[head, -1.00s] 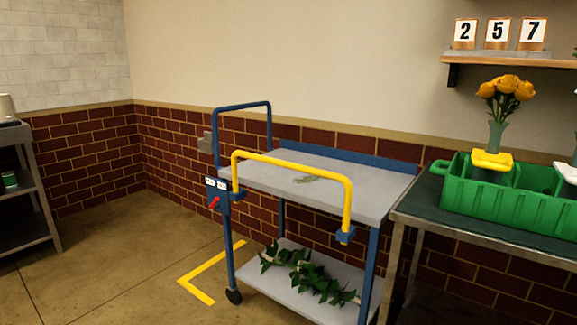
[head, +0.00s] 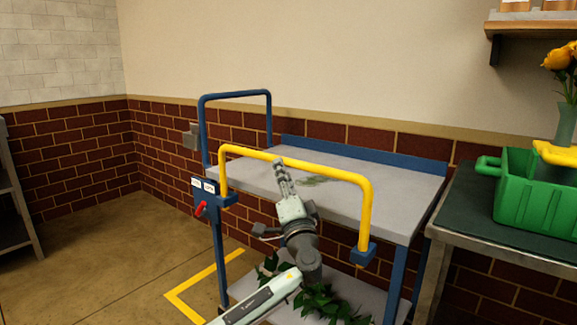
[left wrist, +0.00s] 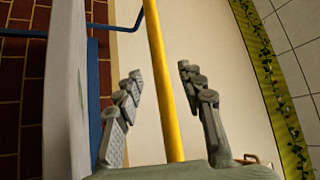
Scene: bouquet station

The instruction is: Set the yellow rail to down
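The yellow rail (head: 300,166) stands raised along the near side of the grey-topped cart (head: 340,193), its top bar above the cart's surface. My left gripper (head: 281,165) is at the middle of the top bar in the head view. In the left wrist view the yellow rail (left wrist: 162,80) runs between the two spread fingers of my left gripper (left wrist: 160,85), with gaps on both sides. A red lever (head: 201,208) sits on the blue post at the cart's left, below small white labels (head: 203,186). My right gripper is not in view.
A green crate (head: 535,195) stands on a dark-topped table (head: 470,215) at the right. Green leaves (head: 322,300) lie on the cart's lower shelf. A yellow floor mark (head: 190,285) is left of the cart. Open floor lies farther left.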

